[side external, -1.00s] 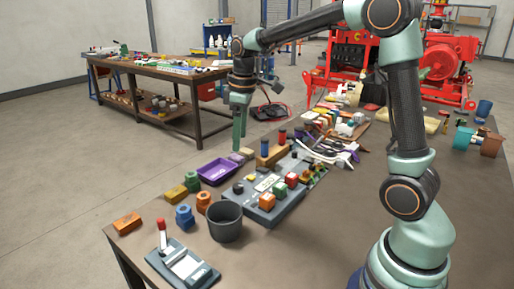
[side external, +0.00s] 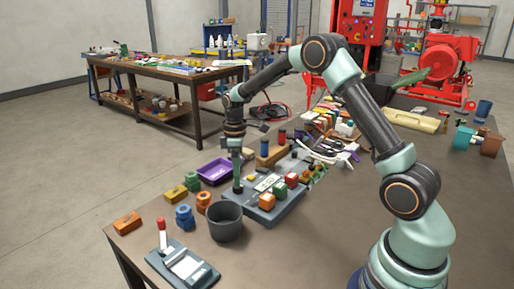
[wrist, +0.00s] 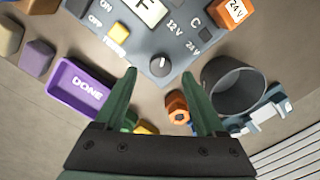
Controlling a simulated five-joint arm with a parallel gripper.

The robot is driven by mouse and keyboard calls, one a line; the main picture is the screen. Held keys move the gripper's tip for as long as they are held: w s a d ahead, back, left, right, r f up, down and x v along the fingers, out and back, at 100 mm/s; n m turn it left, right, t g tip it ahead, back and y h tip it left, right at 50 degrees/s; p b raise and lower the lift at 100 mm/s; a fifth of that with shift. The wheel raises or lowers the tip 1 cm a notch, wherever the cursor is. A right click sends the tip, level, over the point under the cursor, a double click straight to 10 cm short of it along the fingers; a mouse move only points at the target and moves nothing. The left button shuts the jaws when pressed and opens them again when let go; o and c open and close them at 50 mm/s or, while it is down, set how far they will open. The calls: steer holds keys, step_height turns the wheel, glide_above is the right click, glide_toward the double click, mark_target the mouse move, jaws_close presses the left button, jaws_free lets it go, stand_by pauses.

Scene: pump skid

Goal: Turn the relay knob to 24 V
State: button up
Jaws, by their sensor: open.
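The relay knob (wrist: 160,67) is a small dark round knob near the edge of the grey panel (wrist: 182,62). Labels reading 12 V and 24 V are printed beside it in the wrist view. A small light mark shows on the knob, but I cannot tell clearly which label it points at. My gripper (wrist: 160,75) is open, with its green fingertips on either side of the knob in the wrist view. I cannot tell whether they touch it. In the side view my gripper (side external: 238,187) is down at the panel's left end and hides the knob.
A purple tray (wrist: 66,97) marked DONE lies left of the panel. A dark grey bin (wrist: 258,92) and an orange ring-shaped part (wrist: 178,100) stand close by. A yellow button (wrist: 118,32) and an orange 24 V block (wrist: 231,12) sit on the panel.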

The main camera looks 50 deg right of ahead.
mark_target(238, 189)
steer(key=shift+f, duration=2.15)
jaws_close()
steer(key=shift+m, duration=0.3)
steer(key=m, duration=0.5)
steer(key=shift+r+m, duration=0.1)
steer(key=shift+m, duration=0.2)
steer(key=m, duration=0.5)
steer(key=shift+m, duration=0.4)
steer(key=shift+d, duration=0.1)
steer(key=shift+w, duration=0.1)
